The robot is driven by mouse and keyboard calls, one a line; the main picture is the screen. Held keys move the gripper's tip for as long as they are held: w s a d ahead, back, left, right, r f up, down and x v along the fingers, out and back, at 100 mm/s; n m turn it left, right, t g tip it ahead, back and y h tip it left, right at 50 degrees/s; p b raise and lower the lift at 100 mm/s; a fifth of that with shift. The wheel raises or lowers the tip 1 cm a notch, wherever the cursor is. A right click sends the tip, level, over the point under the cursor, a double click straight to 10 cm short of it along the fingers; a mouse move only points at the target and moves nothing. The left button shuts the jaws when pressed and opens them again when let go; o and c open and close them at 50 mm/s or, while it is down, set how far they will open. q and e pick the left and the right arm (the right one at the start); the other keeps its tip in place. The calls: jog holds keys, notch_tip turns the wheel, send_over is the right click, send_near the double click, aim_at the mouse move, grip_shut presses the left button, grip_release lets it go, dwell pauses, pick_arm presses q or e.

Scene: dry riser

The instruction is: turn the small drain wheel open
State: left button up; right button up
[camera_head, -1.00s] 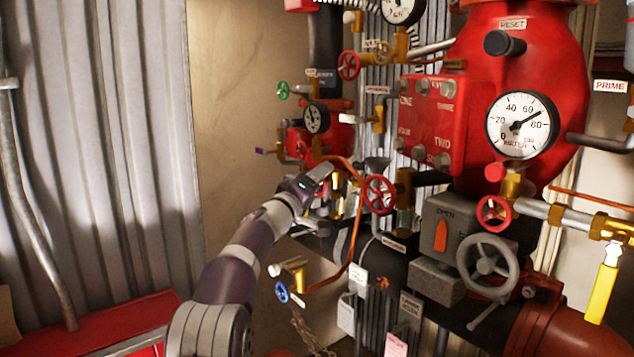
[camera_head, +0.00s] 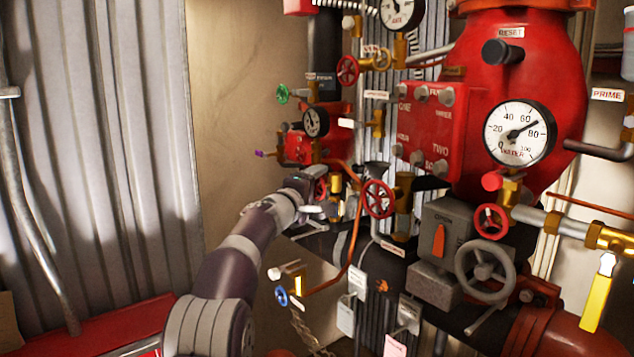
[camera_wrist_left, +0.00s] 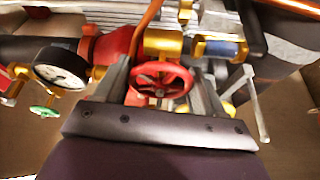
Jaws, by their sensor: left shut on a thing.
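A small red handwheel (camera_wrist_left: 161,80) with spokes sits between the two fingers of my left gripper (camera_wrist_left: 163,74) in the left wrist view. It is mounted on a brass valve body (camera_wrist_left: 164,42). The fingers are on opposite sides of its rim and are shut on it. In the head view my left gripper (camera_head: 320,190) is at the valve group left of centre, with a bit of red wheel (camera_head: 322,186) showing at its tip. The rest of that wheel is hidden by the gripper. No readable label names this wheel as the drain. My right gripper is not in view.
A copper tube (camera_head: 355,225) curves close to the gripper. Nearby are another red wheel (camera_head: 378,198), a blue wheel (camera_head: 281,296), a green wheel (camera_head: 282,94) and a small gauge (camera_head: 315,122). A large grey handwheel (camera_head: 485,272) stands at the right.

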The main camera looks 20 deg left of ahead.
pick_arm(q)
jog(key=shift+f+n+g+p, duration=0.1)
jog(key=shift+n+g+p, duration=0.2)
jog(key=shift+n+p, duration=0.3)
jog(key=shift+f, duration=0.1)
jog(key=o, duration=1)
jog(key=shift+c, duration=0.2)
jog(key=shift+s+a+b, duration=0.1)
jog(key=shift+s+b, duration=0.15)
jog(key=shift+b, duration=0.1)
jog(key=s+a+b, duration=0.1)
jog(key=s+b, duration=0.7)
jog(key=s, duration=0.4)
jog(key=shift+a+r, duration=0.2)
jog(key=shift+a, duration=0.15)
